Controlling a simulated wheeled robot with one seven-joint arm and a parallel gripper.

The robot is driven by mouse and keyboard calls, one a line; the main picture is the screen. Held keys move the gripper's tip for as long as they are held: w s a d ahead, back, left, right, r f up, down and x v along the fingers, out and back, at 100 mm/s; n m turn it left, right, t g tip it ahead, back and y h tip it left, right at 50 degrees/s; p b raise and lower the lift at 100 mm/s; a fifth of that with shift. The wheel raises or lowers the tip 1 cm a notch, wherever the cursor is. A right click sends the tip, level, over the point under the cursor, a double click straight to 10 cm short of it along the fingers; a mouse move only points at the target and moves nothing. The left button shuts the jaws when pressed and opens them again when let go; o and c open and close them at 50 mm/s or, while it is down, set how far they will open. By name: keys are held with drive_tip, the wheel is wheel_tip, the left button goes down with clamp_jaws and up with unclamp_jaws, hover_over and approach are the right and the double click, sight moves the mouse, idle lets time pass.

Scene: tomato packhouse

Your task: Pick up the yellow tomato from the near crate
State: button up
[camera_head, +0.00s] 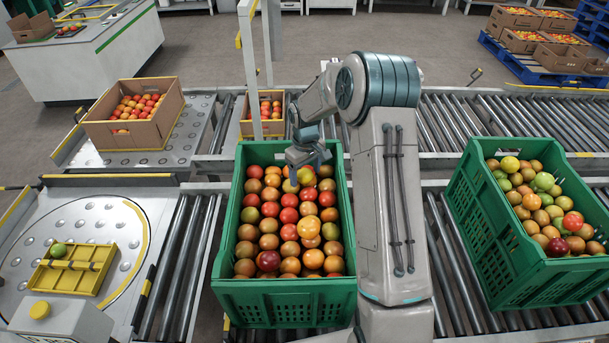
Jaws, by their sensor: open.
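The near green crate (285,287) stands on the roller conveyor in front of me, filled with red, orange and yellowish tomatoes. A yellow tomato (305,177) lies in its far part, just beneath my gripper and partly hidden by it. Yellow-orange tomatoes (308,228) also lie near the crate's middle. My gripper (306,172) points down over the far part of the crate, close above the tomatoes. It is open and I see nothing held in it. Whether a finger touches a tomato I cannot tell.
A second green crate (540,275) of mixed tomatoes stands tilted in view at right. Cardboard boxes (150,130) of tomatoes stand on the far conveyor. A yellow tray (75,275) with a green tomato lies at left. A pale upright post (250,70) stands behind the near crate.

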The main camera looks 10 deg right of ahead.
drive_tip(key=shift+f, duration=0.2)
drive_tip(key=c, duration=0.8)
drive_tip(key=shift+r, duration=0.1)
